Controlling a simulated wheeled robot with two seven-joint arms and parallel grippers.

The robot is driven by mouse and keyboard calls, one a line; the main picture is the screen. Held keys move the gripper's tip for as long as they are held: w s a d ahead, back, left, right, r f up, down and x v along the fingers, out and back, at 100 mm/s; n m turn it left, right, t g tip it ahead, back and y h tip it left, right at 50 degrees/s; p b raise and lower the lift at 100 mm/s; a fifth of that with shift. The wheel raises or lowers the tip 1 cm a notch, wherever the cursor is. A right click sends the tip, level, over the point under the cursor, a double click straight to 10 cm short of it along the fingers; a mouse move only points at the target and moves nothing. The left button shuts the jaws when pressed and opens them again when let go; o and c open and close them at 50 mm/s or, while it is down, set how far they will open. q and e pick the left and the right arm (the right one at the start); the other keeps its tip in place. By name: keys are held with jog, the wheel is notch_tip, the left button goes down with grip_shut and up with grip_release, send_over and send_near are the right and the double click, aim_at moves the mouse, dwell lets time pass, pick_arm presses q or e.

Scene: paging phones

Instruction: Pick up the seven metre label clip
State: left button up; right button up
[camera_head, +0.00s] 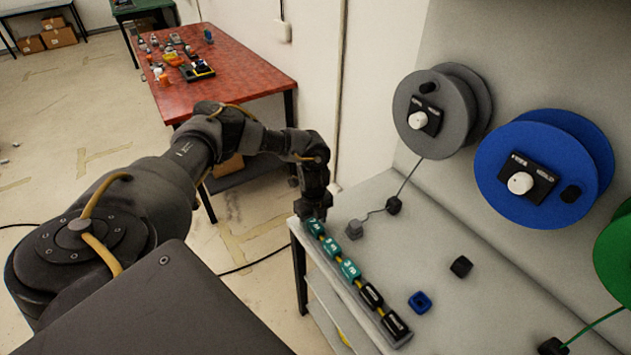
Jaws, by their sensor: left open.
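A row of label clips runs along the left edge of the grey bench: teal clips (349,269) at the far end and black clips (371,295) at the near end, with yellow between them. Their white markings are too small to read surely, so I cannot tell which is the seven metre label clip. My left gripper (316,212) points down at the far end of the row, right at or just above the farthest teal clip (315,228). It is open; its fingertips are hard to make out, and I cannot tell whether they touch the clip. My right gripper is out of view.
A grey reel (458,100), a blue reel (560,150) and a partly cut-off green reel (615,255) stand along the wall side. A red table (250,75) stands behind.

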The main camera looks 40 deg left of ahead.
pick_arm(q)
jog(key=shift+f, duration=0.45)
jog(key=shift+s, duration=0.1)
jog(key=c, duration=1)
jog(key=shift+r, duration=0.1)
jog(key=shift+c, duration=0.2)
